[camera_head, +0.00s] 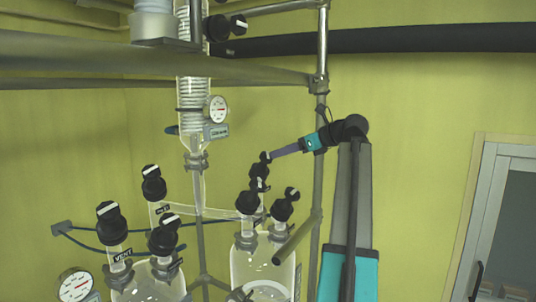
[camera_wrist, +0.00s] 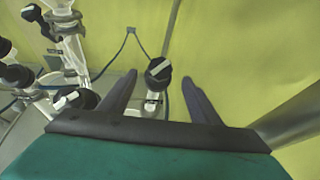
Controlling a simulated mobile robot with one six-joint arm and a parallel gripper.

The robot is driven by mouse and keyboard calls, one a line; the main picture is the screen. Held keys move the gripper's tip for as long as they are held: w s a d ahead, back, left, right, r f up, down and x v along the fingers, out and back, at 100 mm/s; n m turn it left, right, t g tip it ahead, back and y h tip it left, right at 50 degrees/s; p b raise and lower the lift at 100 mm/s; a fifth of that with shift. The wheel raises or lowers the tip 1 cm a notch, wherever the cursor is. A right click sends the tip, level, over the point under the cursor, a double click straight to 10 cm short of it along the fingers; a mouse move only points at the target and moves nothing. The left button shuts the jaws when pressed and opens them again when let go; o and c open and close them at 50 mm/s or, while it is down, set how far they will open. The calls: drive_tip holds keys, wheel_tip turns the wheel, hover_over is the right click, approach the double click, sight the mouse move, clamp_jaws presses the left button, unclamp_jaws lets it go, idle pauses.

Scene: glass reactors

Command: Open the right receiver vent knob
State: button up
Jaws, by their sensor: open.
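In the head view my gripper (camera_head: 271,155) reaches in from the right, its fingers pointing left and slightly down at a black knob (camera_head: 259,172) on the rear neck of the right glass receiver (camera_head: 262,262). In the wrist view a black knob with a white stripe (camera_wrist: 158,72) stands between the tips of my open gripper (camera_wrist: 159,77), with a gap to each finger. The stripe runs diagonally. Its glass neck shows below it, partly hidden by the gripper body. I cannot read a vent label on this knob.
Other black knobs (camera_head: 247,202) (camera_head: 283,208) crowd the right receiver. The left receiver (camera_head: 150,287) carries several more, one above a VENT label (camera_head: 124,256). A metal post (camera_head: 317,190) stands close to my arm. The yellow wall (camera_head: 430,150) at right is clear.

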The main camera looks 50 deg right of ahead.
sight(268, 155)
drive_tip(key=p+x, duration=0.2)
drive_tip(key=x, duration=0.6)
drive_tip(key=shift+w+p, duration=0.1)
drive_tip(key=shift+p, duration=0.25)
drive_tip(key=c, duration=1.1)
